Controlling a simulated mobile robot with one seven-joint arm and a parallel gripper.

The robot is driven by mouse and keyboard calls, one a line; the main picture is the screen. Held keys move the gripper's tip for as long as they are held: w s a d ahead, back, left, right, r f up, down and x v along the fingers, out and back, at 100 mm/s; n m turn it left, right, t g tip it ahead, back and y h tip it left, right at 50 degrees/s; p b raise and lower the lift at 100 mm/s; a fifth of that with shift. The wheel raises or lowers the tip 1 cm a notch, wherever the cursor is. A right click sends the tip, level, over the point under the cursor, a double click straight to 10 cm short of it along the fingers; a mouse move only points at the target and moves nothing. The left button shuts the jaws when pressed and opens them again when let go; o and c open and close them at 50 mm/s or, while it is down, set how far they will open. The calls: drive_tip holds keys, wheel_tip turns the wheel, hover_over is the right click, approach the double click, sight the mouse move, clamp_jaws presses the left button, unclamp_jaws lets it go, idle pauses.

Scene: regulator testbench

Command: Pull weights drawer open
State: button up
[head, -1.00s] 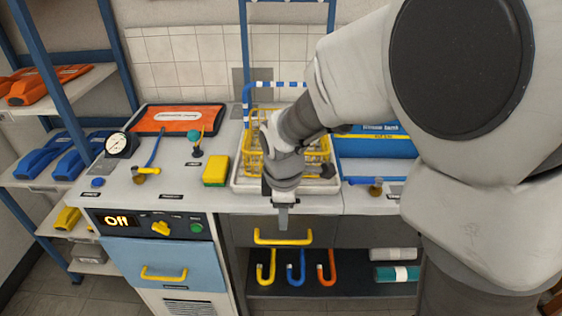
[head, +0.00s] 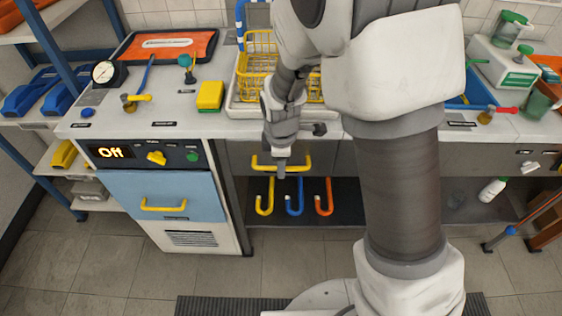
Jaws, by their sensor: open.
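A grey drawer front (head: 244,156) with a yellow bar handle (head: 300,163) sits under the middle of the counter and looks closed. My gripper (head: 281,171) points down at the middle of this handle and overlaps it in the view. The fingers are open; I cannot tell whether they touch or straddle the bar. A light-blue drawer (head: 120,191) with its own yellow handle (head: 163,204) is at the left under the control panel, also closed. No label naming the weights drawer is readable. My arm hides part of the counter front to the right.
Yellow, blue and orange hooks (head: 324,198) hang below the grey drawer. A yellow wire basket (head: 258,72) in a white tray stands on the counter above, beside a yellow sponge (head: 210,95). The floor (head: 110,262) in front is clear at the left.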

clamp_jaws()
idle(1.3)
